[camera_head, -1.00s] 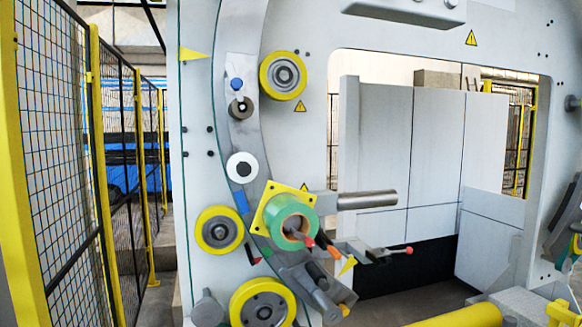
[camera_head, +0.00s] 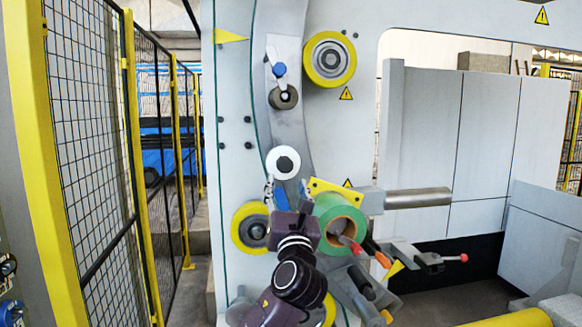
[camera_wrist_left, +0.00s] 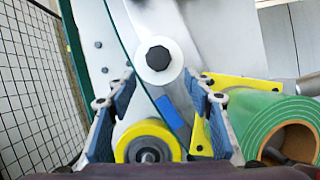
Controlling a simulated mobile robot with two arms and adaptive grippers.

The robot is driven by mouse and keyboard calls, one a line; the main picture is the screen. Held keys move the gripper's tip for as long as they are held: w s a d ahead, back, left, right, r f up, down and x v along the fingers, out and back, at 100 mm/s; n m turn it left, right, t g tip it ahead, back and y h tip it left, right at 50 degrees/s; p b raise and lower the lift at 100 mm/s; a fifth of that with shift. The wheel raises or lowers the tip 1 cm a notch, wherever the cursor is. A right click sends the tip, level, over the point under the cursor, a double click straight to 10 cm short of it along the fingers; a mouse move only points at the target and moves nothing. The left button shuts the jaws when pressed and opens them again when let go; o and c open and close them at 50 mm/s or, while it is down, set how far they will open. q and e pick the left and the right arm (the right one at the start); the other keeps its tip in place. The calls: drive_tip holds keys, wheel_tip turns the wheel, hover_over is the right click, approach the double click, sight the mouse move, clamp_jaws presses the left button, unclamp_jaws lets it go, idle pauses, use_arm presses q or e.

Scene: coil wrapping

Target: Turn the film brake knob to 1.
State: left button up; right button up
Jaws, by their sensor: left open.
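A round white disc with a black knob at its centre (camera_head: 283,162) sits on the curved grey strip of the machine's panel; I take it as the film brake knob. It also shows in the left wrist view (camera_wrist_left: 158,55), near the top middle. I can read no numbers around it. My left gripper (camera_head: 286,190) is just below the disc in the head view. In the left wrist view its blue-padded fingers (camera_wrist_left: 160,88) are open and spread, with nothing between them. The knob lies ahead of the fingertips, apart from them. My right gripper is not in view.
A green film roll (camera_head: 341,221) on a yellow plate sticks out right of my left gripper. A yellow roller (camera_head: 250,228) lies to the left, partly behind my arm. A yellow roller (camera_head: 330,60) and a blue knob (camera_head: 280,69) are higher up. A mesh fence (camera_head: 85,130) stands left.

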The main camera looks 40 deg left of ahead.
sight(285, 168)
use_arm(q)
drive_tip(key=shift+w+a+r, duration=0.2)
drive_tip(key=shift+w+a, duration=0.1)
drive_tip(key=shift+a, duration=0.05)
drive_tip(key=shift+w+a+r+p, duration=0.1)
drive_tip(key=shift+r+p, duration=0.25)
drive_tip(key=shift+w+a+r+p, duration=0.15)
drive_tip(key=shift+r+p, duration=0.15)
drive_tip(key=shift+r, duration=0.2)
drive_tip(key=shift+w+a+r+p, duration=0.15)
drive_tip(key=shift+r+p, duration=0.1)
drive_tip(key=shift+r, duration=0.2)
drive_tip(key=x, duration=0.2)
drive_tip(key=p+x, duration=0.1)
drive_tip(key=shift+w+a+f, duration=0.25)
drive_tip(key=shift+w+a, duration=0.25)
drive_tip(key=shift+d+r, duration=0.1)
drive_tip(key=c, duration=1)
drive_tip(key=shift+c, duration=0.8)
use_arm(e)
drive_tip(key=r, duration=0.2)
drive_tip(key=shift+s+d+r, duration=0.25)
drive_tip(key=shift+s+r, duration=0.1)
